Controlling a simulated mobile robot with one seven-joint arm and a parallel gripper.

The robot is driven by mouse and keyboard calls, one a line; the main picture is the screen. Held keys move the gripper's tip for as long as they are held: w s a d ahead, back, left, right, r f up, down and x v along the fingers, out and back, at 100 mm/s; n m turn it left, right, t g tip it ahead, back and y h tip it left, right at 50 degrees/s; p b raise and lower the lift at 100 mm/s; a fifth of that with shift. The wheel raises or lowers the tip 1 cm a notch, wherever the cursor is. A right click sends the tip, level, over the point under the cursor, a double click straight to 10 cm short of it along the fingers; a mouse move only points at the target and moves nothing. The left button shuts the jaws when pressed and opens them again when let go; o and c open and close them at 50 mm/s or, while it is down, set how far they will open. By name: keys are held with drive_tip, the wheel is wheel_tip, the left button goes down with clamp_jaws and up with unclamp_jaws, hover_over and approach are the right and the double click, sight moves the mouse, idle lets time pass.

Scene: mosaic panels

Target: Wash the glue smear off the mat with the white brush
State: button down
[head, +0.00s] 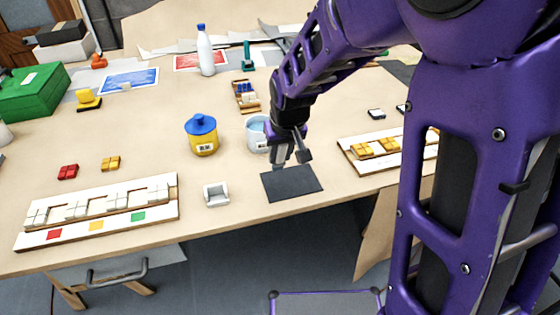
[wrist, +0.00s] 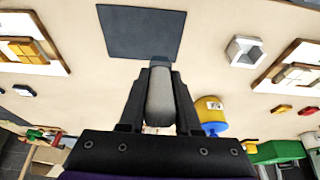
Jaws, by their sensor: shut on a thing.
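The dark mat (head: 292,183) lies flat near the table's front edge; it also shows at the top of the wrist view (wrist: 140,32). I cannot make out a glue smear on it in either view. My gripper (head: 289,156) is above the mat's back left part. In the wrist view my gripper (wrist: 160,80) is shut on a pale rounded brush (wrist: 160,100) with a grey end. The brush's end appears at the mat's edge; I cannot tell whether it touches. A clear cup with bluish contents (head: 256,134) stands just behind my gripper, partly hidden by it.
A small white holder (head: 215,194) sits empty left of the mat. A yellow jar with a blue lid (head: 202,136) stands behind it. Panel boards with tiles lie at left (head: 100,212) and right (head: 372,150). A white bottle (head: 206,52) stands farther back.

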drive_tip(key=shift+r, duration=1.3)
drive_tip(key=shift+a, duration=0.15)
